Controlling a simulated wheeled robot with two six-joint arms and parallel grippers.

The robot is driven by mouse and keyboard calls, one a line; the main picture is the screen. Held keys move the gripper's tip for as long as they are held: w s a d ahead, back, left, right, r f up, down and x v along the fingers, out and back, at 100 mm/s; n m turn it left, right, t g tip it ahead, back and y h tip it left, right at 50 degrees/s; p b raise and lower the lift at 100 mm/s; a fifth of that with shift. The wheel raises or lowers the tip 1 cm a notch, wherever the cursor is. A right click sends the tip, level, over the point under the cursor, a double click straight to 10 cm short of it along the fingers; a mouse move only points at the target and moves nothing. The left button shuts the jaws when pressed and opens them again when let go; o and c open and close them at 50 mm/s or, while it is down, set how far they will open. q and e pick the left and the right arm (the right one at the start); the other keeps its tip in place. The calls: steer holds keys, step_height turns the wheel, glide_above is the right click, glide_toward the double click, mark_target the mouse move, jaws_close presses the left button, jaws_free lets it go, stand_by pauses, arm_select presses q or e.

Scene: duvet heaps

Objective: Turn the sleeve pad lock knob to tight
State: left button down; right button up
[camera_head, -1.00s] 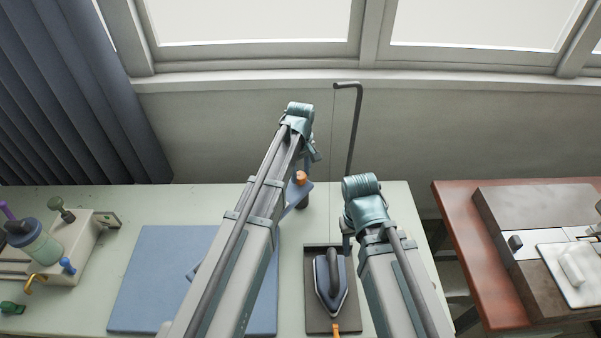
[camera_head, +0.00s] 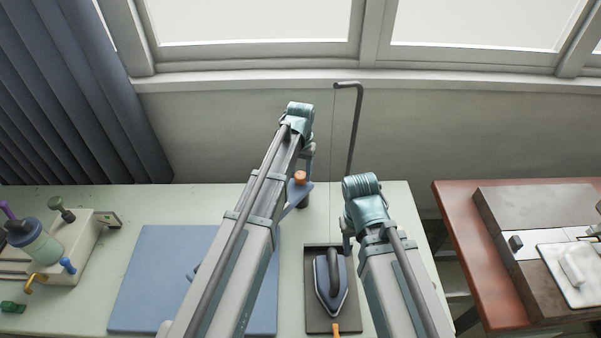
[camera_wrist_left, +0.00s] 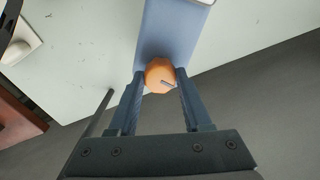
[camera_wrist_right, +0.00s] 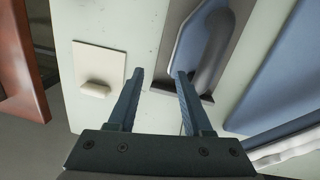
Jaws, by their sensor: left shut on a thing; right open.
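The orange lock knob (camera_head: 300,177) stands at the far edge of the pale table, by the narrow blue sleeve pad (camera_head: 296,200). In the left wrist view the knob (camera_wrist_left: 158,70) sits between the fingertips of my left gripper (camera_wrist_left: 160,80), with the blue pad (camera_wrist_left: 172,38) beyond it. A short pale pointer mark on the knob points to the right in that view. My left gripper is shut on the knob. My right gripper (camera_wrist_right: 160,76) is open and empty near the iron. My left arm hides part of the pad in the head view.
A blue-grey iron (camera_head: 331,284) rests on a dark plate (camera_head: 314,324) beside my right arm. A blue mat (camera_head: 150,270) lies left of my left arm. A machine with a bottle (camera_head: 40,245) stands far left. A thin bent pole (camera_head: 355,130) rises behind the table.

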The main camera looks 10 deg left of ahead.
arm_select(q)
steer(key=m, duration=0.4)
steer(key=shift+m, duration=0.3)
steer(key=m, duration=0.3)
steer(key=shift+m, duration=0.4)
steer(key=m, duration=0.6)
steer(key=shift+m, duration=0.4)
steer(key=shift+c, duration=1.7)
jaws_free()
steer(key=shift+r, duration=0.15)
